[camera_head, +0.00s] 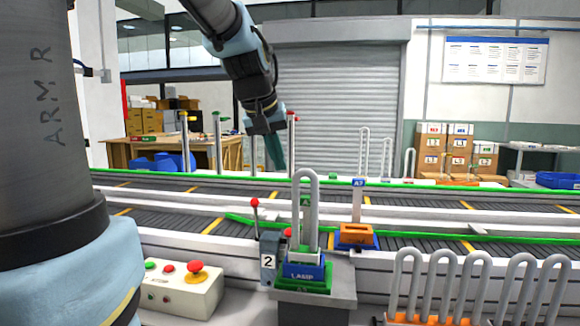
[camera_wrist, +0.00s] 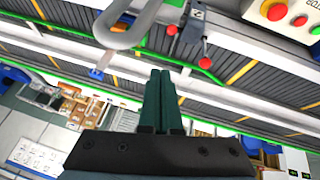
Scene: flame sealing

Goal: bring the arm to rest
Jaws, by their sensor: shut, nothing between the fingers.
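My gripper (camera_head: 275,152) hangs from my arm in the upper middle of the head view, above the far conveyor. In the wrist view my gripper (camera_wrist: 160,76) shows two dark green fingers lying side by side, shut with nothing between them. A lamp stand (camera_head: 304,272) with a grey U-shaped tube (camera_head: 306,190) stands on a grey pedestal in front of the conveyor, below and to the right of my gripper. The fingers are apart from everything around them.
A control box (camera_head: 180,285) with red and green buttons sits at lower left. A lever (camera_head: 255,205) marked 2 stands beside the lamp stand. An orange rack (camera_head: 430,320) holds several U-shaped tubes at lower right. Posts line the far conveyor (camera_head: 140,183). The air around my gripper looks free.

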